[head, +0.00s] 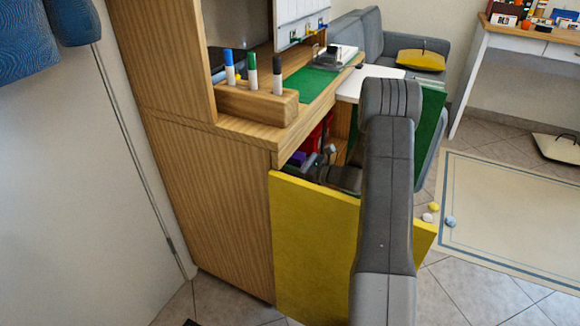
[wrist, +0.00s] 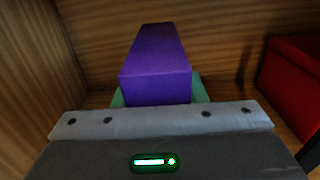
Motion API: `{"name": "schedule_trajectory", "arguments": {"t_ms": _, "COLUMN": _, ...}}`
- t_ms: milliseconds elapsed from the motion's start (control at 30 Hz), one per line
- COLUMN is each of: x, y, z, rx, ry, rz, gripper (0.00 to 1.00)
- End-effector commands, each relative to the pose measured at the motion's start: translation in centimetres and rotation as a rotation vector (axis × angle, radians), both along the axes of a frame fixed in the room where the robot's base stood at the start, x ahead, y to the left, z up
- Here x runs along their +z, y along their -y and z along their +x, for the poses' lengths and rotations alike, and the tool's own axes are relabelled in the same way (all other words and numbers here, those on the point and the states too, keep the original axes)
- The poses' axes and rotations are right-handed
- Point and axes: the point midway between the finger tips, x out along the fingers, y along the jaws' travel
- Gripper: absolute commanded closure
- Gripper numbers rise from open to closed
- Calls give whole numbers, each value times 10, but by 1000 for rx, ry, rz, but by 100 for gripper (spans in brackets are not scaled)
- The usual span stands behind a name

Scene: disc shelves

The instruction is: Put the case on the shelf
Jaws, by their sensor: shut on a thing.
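The purple case (wrist: 155,60) is in the wrist view, directly ahead of my gripper (wrist: 158,100), which is shut on it. The case points away from me into a wood-walled compartment (wrist: 215,45). Green edges show on both sides of its near end; what they belong to is hard to tell. In the head view, a small part of the purple case (head: 297,158) shows under the desk top, left of my wrist. My arm reaches into that opening, and the fingertips are hidden there. Whether the case touches the compartment floor cannot be told.
A red box (wrist: 295,85) stands on the right inside the compartment, with a wooden wall (wrist: 35,55) close on the left. A yellow panel (head: 310,235) stands below the opening beside my arm. A wooden marker holder (head: 243,103) stands on the desk top above.

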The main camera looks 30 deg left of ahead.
Motion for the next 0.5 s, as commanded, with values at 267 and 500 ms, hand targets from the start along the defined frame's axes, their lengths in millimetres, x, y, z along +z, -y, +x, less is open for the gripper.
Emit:
{"name": "schedule_trajectory", "arguments": {"t_ms": 267, "x": -2, "y": 0, "z": 0, "rx": 0, "ry": 0, "rz": 1, "gripper": 100}}
{"name": "schedule_trajectory", "arguments": {"t_ms": 500, "x": -1, "y": 0, "z": 0, "rx": 0, "ry": 0, "rz": 0, "gripper": 40}}
